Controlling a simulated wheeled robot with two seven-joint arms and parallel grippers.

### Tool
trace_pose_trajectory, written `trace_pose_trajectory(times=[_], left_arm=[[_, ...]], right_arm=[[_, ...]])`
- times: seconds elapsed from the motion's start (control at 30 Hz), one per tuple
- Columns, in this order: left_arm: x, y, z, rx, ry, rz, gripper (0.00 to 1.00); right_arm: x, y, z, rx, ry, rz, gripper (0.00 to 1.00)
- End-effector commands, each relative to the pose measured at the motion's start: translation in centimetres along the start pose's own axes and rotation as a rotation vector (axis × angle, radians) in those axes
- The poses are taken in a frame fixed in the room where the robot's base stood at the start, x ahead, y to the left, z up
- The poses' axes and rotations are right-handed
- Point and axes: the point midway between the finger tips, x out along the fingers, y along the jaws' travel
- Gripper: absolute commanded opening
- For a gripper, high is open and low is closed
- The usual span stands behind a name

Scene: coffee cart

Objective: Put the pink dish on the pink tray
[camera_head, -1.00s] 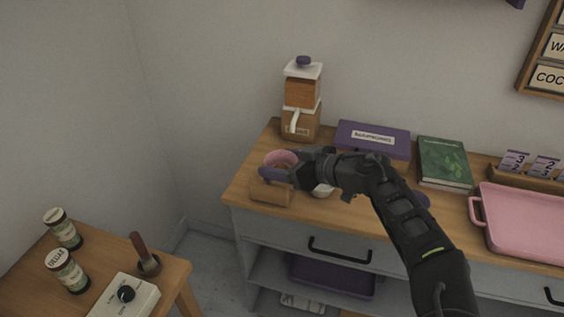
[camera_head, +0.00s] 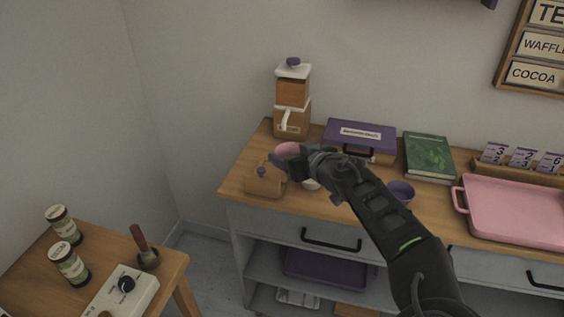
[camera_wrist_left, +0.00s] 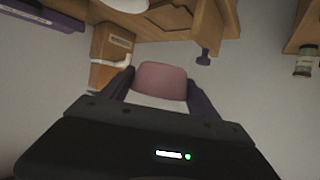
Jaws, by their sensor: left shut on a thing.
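The small pink dish (camera_head: 287,149) is held above the left end of the wooden counter. My left gripper (camera_head: 286,157) is shut on it. In the left wrist view the pink dish (camera_wrist_left: 162,80) sits between the two dark purple fingers of the left gripper (camera_wrist_left: 162,92). The pink tray (camera_head: 510,204) lies on the counter at the right, well away from the dish, with a handle on its left side. Its visible surface is empty. My right gripper is not in view.
A wooden grinder (camera_head: 292,95), purple case (camera_head: 362,131) and green book (camera_head: 428,158) stand along the back. A wooden holder with a purple knob (camera_head: 265,182), a partly hidden white bowl (camera_head: 311,185) and a purple bowl (camera_head: 400,192) stand nearer the front. Number cards (camera_head: 522,158) stand behind the tray.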

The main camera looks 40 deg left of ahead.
Motion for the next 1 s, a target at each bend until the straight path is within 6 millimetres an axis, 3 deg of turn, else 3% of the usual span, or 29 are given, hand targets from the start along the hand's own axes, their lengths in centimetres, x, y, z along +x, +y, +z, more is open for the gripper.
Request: trace_pose_trajectory(times=[0.17,0.27,0.37,0.5,0.6,0.7,0.8,1.0], left_arm=[[0.5,2.8,0.9,0.087,-0.007,0.217,0.22],[-0.2,5.0,2.5,0.16,-0.009,0.396,0.22],[-2.1,7.3,5.2,0.25,-0.01,0.611,0.22],[-6.5,9.2,9.3,0.361,-0.008,0.868,0.22],[-9.4,9.4,11.7,0.407,-0.005,0.979,0.22],[-10.8,8.9,13.4,0.422,-0.004,1.01,0.22],[-11.9,9.3,13.5,0.424,-0.001,1.025,0.22],[-12.1,9.4,13.4,0.425,-0.001,1.026,0.22]], right_arm=[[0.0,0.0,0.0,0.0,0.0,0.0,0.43],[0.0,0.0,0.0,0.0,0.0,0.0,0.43],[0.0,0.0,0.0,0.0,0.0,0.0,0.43],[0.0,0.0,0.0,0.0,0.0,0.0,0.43],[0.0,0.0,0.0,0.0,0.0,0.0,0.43],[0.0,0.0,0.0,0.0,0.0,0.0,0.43],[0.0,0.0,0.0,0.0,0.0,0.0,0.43],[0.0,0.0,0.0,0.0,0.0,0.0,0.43]])
